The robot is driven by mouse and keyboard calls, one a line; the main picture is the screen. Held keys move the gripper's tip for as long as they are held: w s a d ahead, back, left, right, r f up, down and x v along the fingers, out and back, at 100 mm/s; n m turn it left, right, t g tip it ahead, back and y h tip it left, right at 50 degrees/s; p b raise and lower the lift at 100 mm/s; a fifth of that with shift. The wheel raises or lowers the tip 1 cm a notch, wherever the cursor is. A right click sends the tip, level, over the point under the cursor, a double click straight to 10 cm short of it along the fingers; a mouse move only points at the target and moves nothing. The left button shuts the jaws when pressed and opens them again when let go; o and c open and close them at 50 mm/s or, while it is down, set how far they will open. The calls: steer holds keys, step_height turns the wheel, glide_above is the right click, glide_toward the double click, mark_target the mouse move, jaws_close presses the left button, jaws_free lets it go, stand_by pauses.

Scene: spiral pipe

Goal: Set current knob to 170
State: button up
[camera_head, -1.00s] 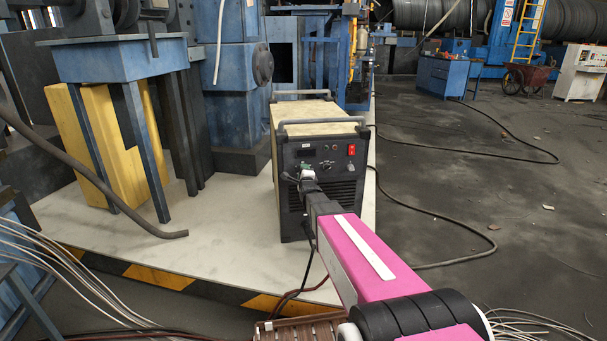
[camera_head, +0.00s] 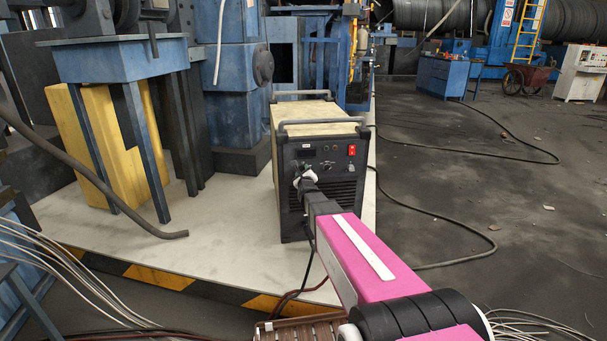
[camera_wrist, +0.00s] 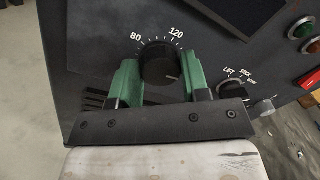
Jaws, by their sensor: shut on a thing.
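The current knob (camera_wrist: 157,66) is a round black dial on the dark panel of the welding machine (camera_head: 288,158). In the wrist view the marks 80 and 120 show above it, and its pale pointer line faces right, slightly down. Marks further round are hidden by the right finger. My gripper (camera_wrist: 160,60) has green fingers on the left and right sides of the knob, shut on it. In the head view my gripper (camera_head: 302,180) is at the left of the panel front and hides the knob.
A smaller mode knob (camera_wrist: 231,88) labelled LIFT and STICK sits close to the right finger. A green lamp (camera_wrist: 300,28) and a red switch (camera_head: 351,150) are further right. A dark display (camera_wrist: 242,10) is above. Cables lie on the floor.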

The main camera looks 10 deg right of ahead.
stand_by(0.4)
steer(key=o, duration=0.9)
steer(key=shift+s, duration=0.1)
steer(key=s, duration=1)
steer(key=shift+s+a+f, duration=0.25)
steer(key=shift+s+f, duration=0.05)
